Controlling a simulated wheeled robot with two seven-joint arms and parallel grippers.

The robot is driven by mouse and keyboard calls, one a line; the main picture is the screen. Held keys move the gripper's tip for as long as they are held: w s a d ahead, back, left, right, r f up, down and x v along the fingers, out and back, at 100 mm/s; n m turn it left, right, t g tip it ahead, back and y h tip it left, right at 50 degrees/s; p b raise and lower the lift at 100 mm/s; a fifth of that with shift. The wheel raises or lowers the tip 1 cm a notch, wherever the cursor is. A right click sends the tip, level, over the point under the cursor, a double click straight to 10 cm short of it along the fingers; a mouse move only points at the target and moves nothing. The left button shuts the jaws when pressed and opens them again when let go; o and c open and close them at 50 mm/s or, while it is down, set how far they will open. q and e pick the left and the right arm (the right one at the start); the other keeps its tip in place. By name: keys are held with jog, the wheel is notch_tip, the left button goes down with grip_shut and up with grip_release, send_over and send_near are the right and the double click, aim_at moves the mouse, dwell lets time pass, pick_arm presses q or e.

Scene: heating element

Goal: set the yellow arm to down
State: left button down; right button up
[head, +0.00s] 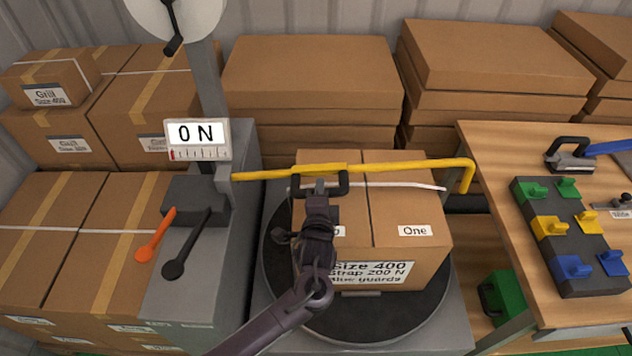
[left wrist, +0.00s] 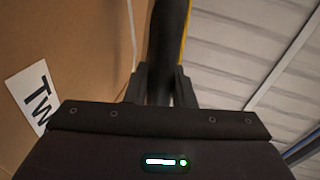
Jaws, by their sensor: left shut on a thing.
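The yellow arm (head: 405,165) runs about level from the grey machine column to the right, across the upper part of the box, and its right end bends down. A black handle (head: 342,190) sits on it near the middle. My left gripper (head: 320,188) is at this handle, shut on it. In the left wrist view the fingers (left wrist: 161,88) close around a dark bar, the black handle (left wrist: 168,45), with a strip of the yellow arm (left wrist: 186,38) behind it. The fingertips are partly hidden in the head view by my own wrist. My right gripper is not in view.
A cardboard box (head: 410,220) with a white strap stands on the dark round turntable (head: 400,318) below the arm. The display (head: 197,138) reads 0 N. An orange lever (head: 155,236) and a black lever (head: 187,243) are at left. A wooden table (head: 490,150) with coloured pieces is at right.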

pick_arm(q)
jog(key=shift+d+f+m, duration=0.15)
jog(key=shift+f+m, duration=0.15)
jog(key=shift+f, duration=0.75)
jog(key=c, duration=1.3)
grip_release()
jog(key=shift+s+r+b, duration=0.15)
jog(key=shift+s+r, duration=0.1)
jog(key=shift+s, duration=1.05)
jog(key=shift+s+r+b, duration=0.15)
jog(key=shift+s+r, duration=0.1)
jog(key=shift+s, duration=1)
jog(key=shift+s+r+b, duration=0.15)
jog(key=shift+s+r, duration=0.1)
jog(key=shift+s, duration=1.05)
